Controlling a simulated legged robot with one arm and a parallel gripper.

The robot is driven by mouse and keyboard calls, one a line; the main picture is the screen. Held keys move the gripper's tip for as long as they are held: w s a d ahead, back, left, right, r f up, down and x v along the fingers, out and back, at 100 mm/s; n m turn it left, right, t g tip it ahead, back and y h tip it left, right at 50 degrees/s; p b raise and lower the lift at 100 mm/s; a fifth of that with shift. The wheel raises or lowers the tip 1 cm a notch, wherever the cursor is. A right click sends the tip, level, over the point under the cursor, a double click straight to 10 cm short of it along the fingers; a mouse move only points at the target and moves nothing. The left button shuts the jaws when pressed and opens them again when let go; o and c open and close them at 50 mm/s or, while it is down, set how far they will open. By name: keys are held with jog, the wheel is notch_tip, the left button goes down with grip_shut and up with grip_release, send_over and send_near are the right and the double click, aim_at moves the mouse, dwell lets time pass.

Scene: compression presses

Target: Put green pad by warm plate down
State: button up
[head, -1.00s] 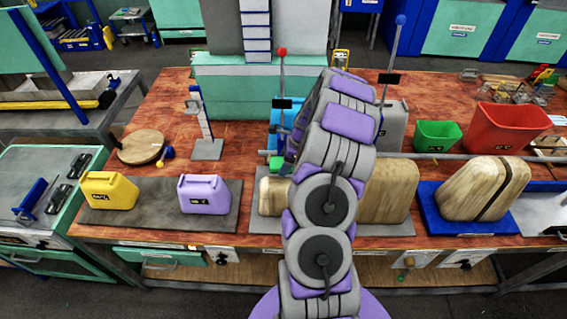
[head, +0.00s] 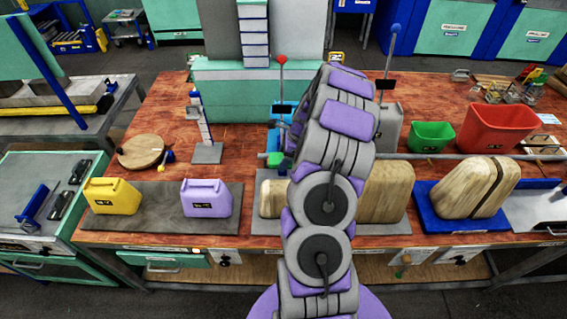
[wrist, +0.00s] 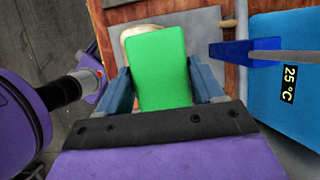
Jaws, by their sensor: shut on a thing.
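My gripper (wrist: 160,85) is shut on a green pad (wrist: 157,68), which sits between its blue fingers in the wrist view. In the head view the green pad (head: 274,159) shows as a small bit left of my arm, above the centre grey plate's back edge; my arm hides the gripper. A pale wooden block is partly behind the pad in the wrist view (wrist: 143,33). The centre grey plate (head: 385,229) carries wooden blocks. I cannot tell which plate is warm.
A blue block marked 25 °C (wrist: 270,80) is right of the gripper in the wrist view. Tall levers (head: 282,85) stand behind my arm. A green bin (head: 431,135) and red bin (head: 503,128) stand at right. Bare wood (head: 240,165) shows left of the pad.

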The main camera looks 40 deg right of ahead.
jog(key=shift+a+r, duration=0.1)
jog(key=shift+a, duration=0.15)
jog(key=shift+d, duration=0.1)
